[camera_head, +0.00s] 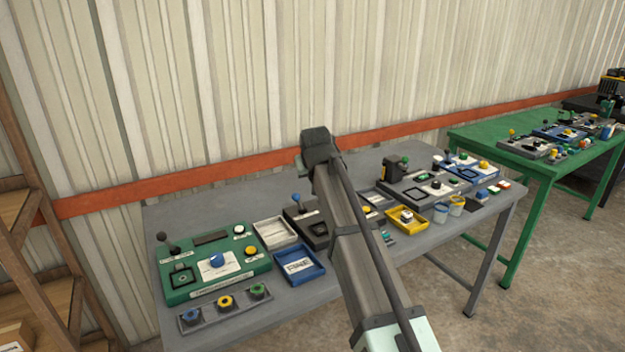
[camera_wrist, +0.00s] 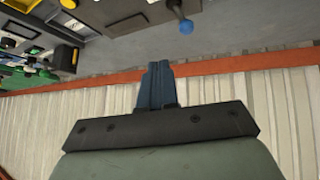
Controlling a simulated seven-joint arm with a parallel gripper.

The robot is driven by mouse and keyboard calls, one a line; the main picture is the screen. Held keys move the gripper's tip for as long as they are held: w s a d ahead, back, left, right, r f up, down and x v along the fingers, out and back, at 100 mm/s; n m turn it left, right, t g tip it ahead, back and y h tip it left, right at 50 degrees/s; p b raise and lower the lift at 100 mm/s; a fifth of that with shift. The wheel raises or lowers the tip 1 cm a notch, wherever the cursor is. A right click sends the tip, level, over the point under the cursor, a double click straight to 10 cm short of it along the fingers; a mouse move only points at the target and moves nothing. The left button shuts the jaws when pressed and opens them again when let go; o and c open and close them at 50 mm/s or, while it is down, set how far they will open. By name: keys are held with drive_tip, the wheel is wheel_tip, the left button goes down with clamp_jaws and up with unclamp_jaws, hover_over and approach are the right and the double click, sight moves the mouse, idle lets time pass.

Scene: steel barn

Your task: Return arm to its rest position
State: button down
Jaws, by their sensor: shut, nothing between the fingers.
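My arm rises from the bottom right of the head view and reaches over the middle of the grey table (camera_head: 360,160). Its end, with my gripper, is at the top of the arm near the wall, but the fingers do not show clearly there. In the wrist view my gripper (camera_wrist: 158,68) shows as two dark blue fingers pressed together. Nothing is between them. The fingers point toward the table's edge and the orange wall rail, apart from any object.
A green control box (camera_head: 212,262), a blue tray (camera_head: 299,266) and a yellow tray (camera_head: 407,219) stand on the grey table. A blue-knobbed lever (camera_head: 296,198) stands left of my arm. A wooden shelf (camera_head: 22,225) is at the left, a green table (camera_head: 520,165) at the right.

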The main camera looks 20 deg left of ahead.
drive_tip(key=w+d+f+h, duration=0.2)
drive_tip(key=w+d+h, duration=0.15)
drive_tip(key=d, duration=1.05)
drive_tip(key=w+d+f+h, duration=0.2)
drive_tip(key=w+d, duration=0.2)
drive_tip(key=d, duration=1)
drive_tip(key=s+d+f+g+h, duration=0.2)
drive_tip(key=s+d+f, duration=0.1)
drive_tip(key=d+f, duration=0.9)
drive_tip(key=s+d+f+m+g+y, duration=0.1)
drive_tip(key=s+f+g, duration=0.1)
drive_tip(key=s+f, duration=0.8)
drive_tip(key=s+f+g, duration=0.2)
drive_tip(key=s+f, duration=0.4)
drive_tip(key=f, duration=0.8)
drive_tip(key=s+d+f+m+g+y, duration=0.1)
drive_tip(key=s+f+g, duration=0.1)
drive_tip(key=s+f, duration=0.8)
drive_tip(key=s+f+m+g+y, duration=0.1)
drive_tip(key=s+f, duration=0.4)
drive_tip(key=s, duration=0.6)
drive_tip(key=s+a+f+m+g+y, duration=0.1)
drive_tip(key=s+f+g, duration=0.2)
drive_tip(key=s, duration=0.9)
drive_tip(key=s+a+f+m+g+y, duration=0.1)
drive_tip(key=s+f+m+g, duration=0.1)
drive_tip(key=s+f, duration=0.6)
drive_tip(key=s, duration=0.4)
drive_tip(key=shift+f+g, duration=0.15)
drive_tip(key=shift+g, duration=0.15)
